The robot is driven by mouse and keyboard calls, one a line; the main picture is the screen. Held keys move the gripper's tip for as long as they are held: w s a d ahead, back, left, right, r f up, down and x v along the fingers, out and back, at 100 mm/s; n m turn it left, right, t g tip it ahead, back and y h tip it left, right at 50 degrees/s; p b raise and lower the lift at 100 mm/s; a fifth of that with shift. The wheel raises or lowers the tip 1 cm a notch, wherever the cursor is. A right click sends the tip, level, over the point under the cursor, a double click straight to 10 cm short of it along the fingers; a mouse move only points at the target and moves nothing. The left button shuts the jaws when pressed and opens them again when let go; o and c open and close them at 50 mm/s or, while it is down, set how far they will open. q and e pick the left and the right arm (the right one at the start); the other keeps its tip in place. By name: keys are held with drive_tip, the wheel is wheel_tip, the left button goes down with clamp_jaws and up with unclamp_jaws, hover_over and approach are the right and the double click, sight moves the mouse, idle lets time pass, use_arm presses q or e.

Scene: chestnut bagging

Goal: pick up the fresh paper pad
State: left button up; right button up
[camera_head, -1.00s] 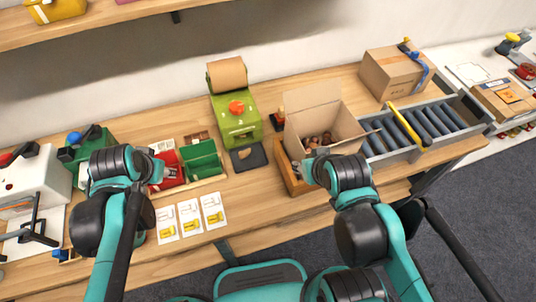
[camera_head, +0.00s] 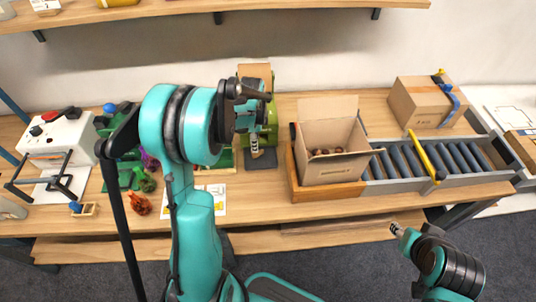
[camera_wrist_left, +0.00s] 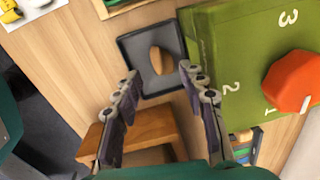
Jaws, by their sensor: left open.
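A small tan oval piece (camera_wrist_left: 162,60), which looks like the paper pad, lies in a shallow black tray (camera_wrist_left: 132,58) beside the green machine (camera_wrist_left: 230,50) with its red dial (camera_wrist_left: 292,80). My left gripper (camera_wrist_left: 162,80) is open, its two fingers reaching toward the tray, with nothing between them. In the head view my left gripper (camera_head: 254,138) hangs over the tray in front of the machine, and my arm hides much of the machine. My right gripper (camera_head: 398,230) is low in front of the table at the right; its fingers are too small to read.
An open carton (camera_head: 330,165) with chestnuts sits in a wooden crate (camera_head: 325,193), right of the tray. A roller conveyor (camera_head: 455,160) and a closed carton (camera_head: 425,105) are further right. A brown wooden block (camera_wrist_left: 140,135) stands near the tray. Coloured items and a white machine (camera_head: 60,140) are at the left.

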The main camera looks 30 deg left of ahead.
use_arm(q)
drive_tip(key=f, duration=0.1)
drive_tip(key=f+b, duration=0.1)
drive_tip(key=f, duration=0.1)
drive_tip(key=shift+w+a, duration=0.15)
drive_tip(key=shift+a, duration=0.05)
drive_tip(key=f+b, duration=0.1)
drive_tip(key=f, duration=0.2)
drive_tip(key=shift+w+a+f+b, duration=0.15)
drive_tip(key=shift+w+f+b, duration=0.1)
drive_tip(key=shift+b, duration=0.1)
drive_tip(key=shift+f, duration=0.45)
drive_tip(key=shift+r, duration=0.1)
drive_tip(key=shift+c, duration=1)
drive_tip(key=c, duration=0.3)
